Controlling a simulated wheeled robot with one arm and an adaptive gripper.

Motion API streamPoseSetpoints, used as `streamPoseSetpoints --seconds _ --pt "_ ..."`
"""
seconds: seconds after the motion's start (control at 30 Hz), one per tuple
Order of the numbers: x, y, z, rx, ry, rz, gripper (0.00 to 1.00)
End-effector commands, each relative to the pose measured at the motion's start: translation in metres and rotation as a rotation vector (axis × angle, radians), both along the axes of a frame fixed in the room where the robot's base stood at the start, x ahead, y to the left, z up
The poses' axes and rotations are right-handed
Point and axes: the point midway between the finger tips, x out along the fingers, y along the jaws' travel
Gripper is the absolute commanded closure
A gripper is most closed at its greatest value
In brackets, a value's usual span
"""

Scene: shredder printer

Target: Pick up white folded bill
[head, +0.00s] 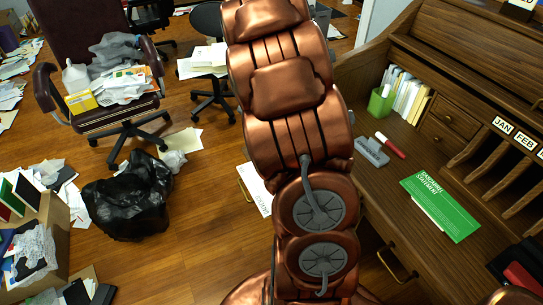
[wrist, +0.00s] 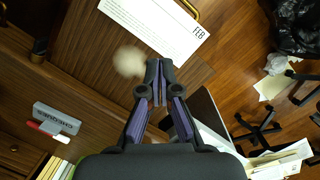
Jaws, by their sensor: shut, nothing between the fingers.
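A white folded bill (wrist: 155,25) printed with "FEB" and lines of small text lies on a brown wooden surface at the top of the wrist view. In the head view a white paper that looks like the same bill (head: 256,188) shows beside my arm, which hides part of that area. My gripper (wrist: 160,66) has its fingertips together with nothing between them. The tips point toward the bill's lower edge and appear apart from it. My gripper cannot be made out in the head view.
A brass handle (wrist: 188,8) is beside the bill. A black bag (head: 130,197) and office chairs stand on the floor.

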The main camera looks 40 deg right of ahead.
Motion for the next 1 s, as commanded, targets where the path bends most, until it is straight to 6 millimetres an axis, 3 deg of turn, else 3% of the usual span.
streamPoseSetpoints --seconds 0.03,0.2,0.43,0.67,0.87,1.0 --pt "0.004 -0.018 -0.008 0.005 0.002 -0.045 1.0" --pt "0.017 -0.066 -0.032 0.027 -0.003 -0.179 1.0" --pt "0.023 -0.11 -0.061 0.064 -0.012 -0.307 1.0" --pt "0.025 -0.125 -0.072 0.076 -0.017 -0.35 1.0" --pt "0.023 -0.12 -0.091 0.081 -0.013 -0.353 1.0" --pt "0.024 -0.114 -0.113 0.078 -0.014 -0.352 1.0"
